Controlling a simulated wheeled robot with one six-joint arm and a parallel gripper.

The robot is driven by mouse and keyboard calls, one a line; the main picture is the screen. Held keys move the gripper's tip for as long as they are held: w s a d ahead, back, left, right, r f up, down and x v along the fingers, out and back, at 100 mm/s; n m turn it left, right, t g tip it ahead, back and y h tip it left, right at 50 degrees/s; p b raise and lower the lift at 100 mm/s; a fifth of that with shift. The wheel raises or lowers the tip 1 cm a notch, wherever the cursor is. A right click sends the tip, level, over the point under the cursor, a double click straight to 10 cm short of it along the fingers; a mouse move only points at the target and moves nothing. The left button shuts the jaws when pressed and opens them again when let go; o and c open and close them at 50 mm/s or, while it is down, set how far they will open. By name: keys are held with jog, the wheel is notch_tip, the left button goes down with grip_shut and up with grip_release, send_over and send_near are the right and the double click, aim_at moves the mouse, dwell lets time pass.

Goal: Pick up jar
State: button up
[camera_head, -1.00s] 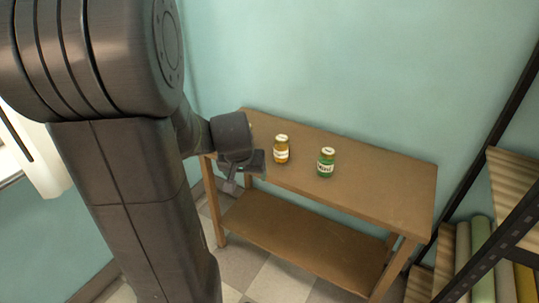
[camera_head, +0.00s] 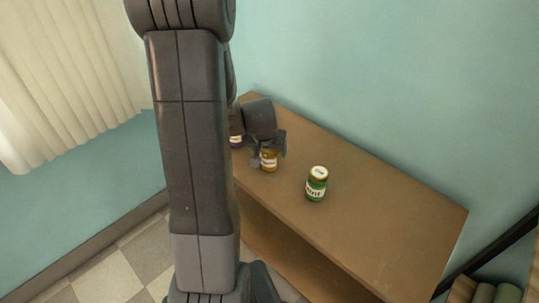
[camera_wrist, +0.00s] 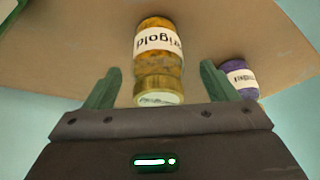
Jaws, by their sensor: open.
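An amber jar (camera_head: 269,161) with a gold lid and a white label stands on the wooden table (camera_head: 375,225). In the wrist view the amber jar (camera_wrist: 158,58) lies between my fingers, its label ending in "rigold". My gripper (camera_wrist: 162,70) is open, with one green finger on each side of the jar; I see no clear contact. In the head view my gripper (camera_head: 270,146) covers the jar's upper part. A green jar (camera_head: 316,184) stands to the right. A purple jar (camera_head: 236,141) is partly hidden by my arm; it also shows outside my right finger (camera_wrist: 238,80).
The table's right half is clear beyond the green jar. A teal wall runs along the table's back edge. Rolled items (camera_head: 484,293) sit at the lower right, and a pale curtain (camera_head: 70,75) hangs at the upper left.

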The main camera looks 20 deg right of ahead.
aim_at(270, 153)
jog(key=shift+x, duration=1.7)
jog(key=shift+d, duration=0.15)
jog(key=shift+c, duration=0.2)
jog(key=shift+r, duration=0.1)
jog(key=c, duration=1.2)
